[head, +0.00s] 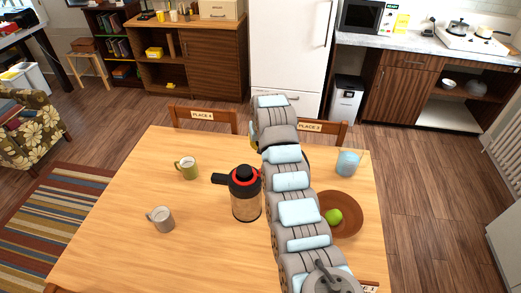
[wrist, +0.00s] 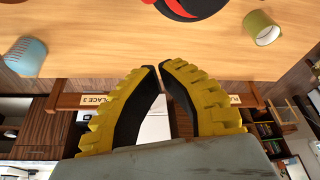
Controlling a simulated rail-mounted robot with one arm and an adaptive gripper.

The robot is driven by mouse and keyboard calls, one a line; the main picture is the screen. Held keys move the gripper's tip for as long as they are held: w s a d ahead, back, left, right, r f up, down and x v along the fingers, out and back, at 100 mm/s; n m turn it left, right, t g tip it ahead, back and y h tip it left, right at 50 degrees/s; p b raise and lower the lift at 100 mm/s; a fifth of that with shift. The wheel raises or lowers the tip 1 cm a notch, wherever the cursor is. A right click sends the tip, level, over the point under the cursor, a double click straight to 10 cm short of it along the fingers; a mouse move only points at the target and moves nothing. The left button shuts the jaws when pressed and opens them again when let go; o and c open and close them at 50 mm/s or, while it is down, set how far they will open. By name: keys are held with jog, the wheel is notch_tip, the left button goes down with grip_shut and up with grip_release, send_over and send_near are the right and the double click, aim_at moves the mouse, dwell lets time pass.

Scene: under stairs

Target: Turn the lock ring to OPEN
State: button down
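A coffee pot (head: 246,205) with a black top and handle and a clear lower body stands upright on the wooden table. The red lock ring (head: 244,176) sits around its top; its markings are too small to read. In the wrist view the red and black top (wrist: 185,6) is cut off by the upper edge. My gripper (wrist: 160,66) has yellow ribbed fingers with dark pads. Its tips are together or nearly so, with nothing seen between them. It is apart from the pot, towards the table's far edge. In the head view my arm mostly hides it.
A green mug (head: 187,169), a grey mug (head: 161,219) and a blue cup (head: 348,163) stand around the pot. A brown plate (head: 350,213) with a green apple (head: 334,216) lies right of my arm. Chairs (head: 203,118) line the far edge. The table's left front is clear.

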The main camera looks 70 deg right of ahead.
jog(key=s+b+x, duration=0.1)
jog(key=b+x, duration=0.1)
jog(key=x, duration=0.6)
jog(key=shift+f, duration=0.5)
dwell(0.9)
jog(key=shift+s+a+p, duration=0.25)
jog(key=shift+a+p, duration=0.2)
jog(key=shift+a, duration=0.25)
jog(key=shift+s+a+p, duration=0.25)
jog(key=shift+a+p, duration=0.2)
jog(key=shift+a, duration=0.3)
